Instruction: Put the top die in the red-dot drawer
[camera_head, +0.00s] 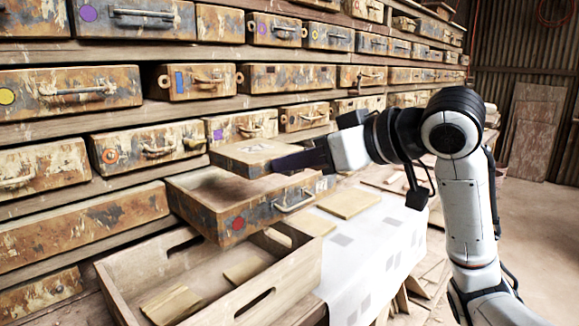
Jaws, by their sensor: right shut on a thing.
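The red-dot drawer (222,231) is pulled out of the shelf wall. A red dot (238,223) and a metal handle (295,200) show on its front. My right gripper (285,162) is shut on the near right end of a flat, worn tan block, which seems to be the die (246,154). It holds the die roughly level above the open drawer, towards its back left part. The die hides part of the drawer's inside, and a gap shows between the die and the drawer's rim. The gripper's fingers are partly hidden. My left gripper is not in view.
A wooden crate (118,290) with flat pieces in it stands in front of the drawer. Flat tan slabs (348,202) lie on a white sheet (380,240) to the right. Shut drawers, one with an orange dot (110,156), fill the wall closely around the open one.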

